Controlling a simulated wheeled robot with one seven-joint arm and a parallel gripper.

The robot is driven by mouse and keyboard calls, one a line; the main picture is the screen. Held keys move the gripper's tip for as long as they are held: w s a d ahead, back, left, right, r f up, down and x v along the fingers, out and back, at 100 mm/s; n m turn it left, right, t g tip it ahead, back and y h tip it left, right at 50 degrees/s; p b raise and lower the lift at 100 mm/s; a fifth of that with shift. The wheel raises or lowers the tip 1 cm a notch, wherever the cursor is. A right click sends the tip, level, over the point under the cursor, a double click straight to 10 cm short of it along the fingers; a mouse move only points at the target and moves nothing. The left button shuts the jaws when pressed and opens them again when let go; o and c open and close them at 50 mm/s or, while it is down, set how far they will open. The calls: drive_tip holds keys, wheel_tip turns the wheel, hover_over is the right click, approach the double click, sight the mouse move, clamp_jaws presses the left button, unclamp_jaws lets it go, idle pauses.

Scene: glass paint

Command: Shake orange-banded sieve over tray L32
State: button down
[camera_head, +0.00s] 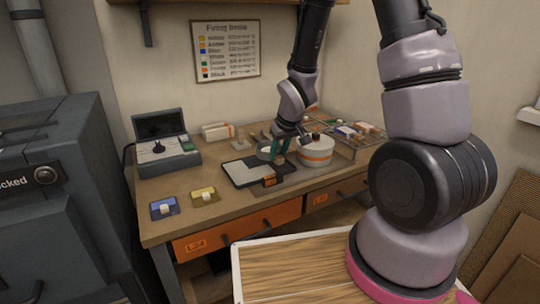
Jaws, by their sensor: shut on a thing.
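The orange-banded sieve (316,154) appears as a pale round drum with an orange stripe, right of the middle of the workbench. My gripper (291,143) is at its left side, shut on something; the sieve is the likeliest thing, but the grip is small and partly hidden. A dark tray (238,172) with a pale sheet in it lies just left of and below my gripper. An orange label (270,181) shows at its front, too small to read, so I cannot confirm L32. The sieve appears beside the tray's right end; its height above the bench is unclear.
A rack (359,131) of coloured items stands behind on the right. An open case (162,147) stands at the left rear. Blue (164,208) and yellow (204,197) squares lie at the front left. A dark cabinet (60,190) is left of the bench.

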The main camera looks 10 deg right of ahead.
drive_tip(key=shift+w+d, duration=0.9)
drive_tip(key=shift+d, duration=1.9)
drive_tip(key=shift+s+a, duration=1.3)
drive_tip(key=shift+a, duration=2.7)
drive_tip(key=shift+s+a, duration=1.3)
drive_tip(key=shift+a, duration=2.7)
drive_tip(key=shift+w+d, duration=6.2)
drive_tip(key=shift+d, duration=0.85)
drive_tip(key=s+a, duration=0.3)
drive_tip(key=a, duration=0.5)
drive_tip(key=s+a, duration=0.2)
drive_tip(key=a, duration=0.7)
drive_tip(key=w+d, duration=0.2)
drive_tip(key=d, duration=0.6)
drive_tip(key=w+d, duration=0.3)
drive_tip(key=d, duration=0.5)
drive_tip(key=shift+d, duration=0.35)
